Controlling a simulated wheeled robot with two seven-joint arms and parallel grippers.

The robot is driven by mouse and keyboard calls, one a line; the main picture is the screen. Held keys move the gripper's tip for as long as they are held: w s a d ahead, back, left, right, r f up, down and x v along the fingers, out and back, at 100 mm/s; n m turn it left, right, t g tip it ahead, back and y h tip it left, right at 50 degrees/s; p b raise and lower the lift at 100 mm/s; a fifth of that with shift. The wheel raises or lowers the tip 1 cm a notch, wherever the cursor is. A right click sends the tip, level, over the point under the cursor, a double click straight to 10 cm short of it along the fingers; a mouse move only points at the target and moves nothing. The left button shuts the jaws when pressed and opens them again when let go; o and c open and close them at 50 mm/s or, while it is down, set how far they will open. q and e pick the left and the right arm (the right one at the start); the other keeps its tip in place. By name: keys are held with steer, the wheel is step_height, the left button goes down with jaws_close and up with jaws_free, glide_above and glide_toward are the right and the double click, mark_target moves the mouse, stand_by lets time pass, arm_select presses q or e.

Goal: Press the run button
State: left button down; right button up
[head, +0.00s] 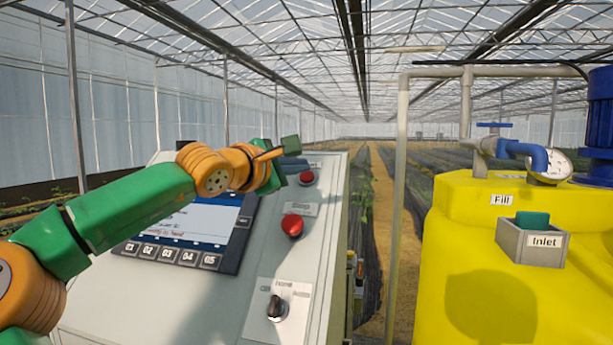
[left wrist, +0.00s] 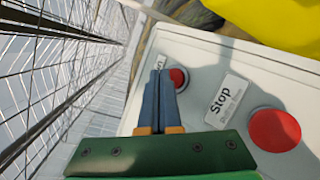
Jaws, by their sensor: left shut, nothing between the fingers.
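A small red button (head: 306,178) is set near the top of the sloping grey control panel (head: 318,240). In the left wrist view this red button (left wrist: 178,78) is partly covered by my fingers, and the label beside it is mostly hidden, so I cannot read it fully. My left gripper (head: 293,164) is shut and empty, its blue-grey fingertips (left wrist: 160,72) close beside the button. I cannot tell whether they touch it. A larger red button (head: 292,225) sits lower; in the left wrist view this larger button (left wrist: 275,130) is beside a "Stop" label (left wrist: 230,98). My right gripper is out of view.
A black rotary knob (head: 277,307) is low on the panel. A screen (head: 195,222) with a row of keys lies left, partly behind my left arm.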

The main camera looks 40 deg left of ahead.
arm_select(q)
steer(key=shift+s+d+r, duration=0.2)
steer(key=shift+s+r, duration=0.15)
steer(key=shift+r, duration=0.25)
steer(key=shift+s+d+r+p, duration=0.3)
steer(key=shift+s+r, duration=0.3)
steer(key=shift+r, duration=0.05)
steer(key=shift+s+d+r+p, duration=0.3)
steer(key=shift+s+r, duration=0.25)
steer(key=shift+r, duration=0.05)
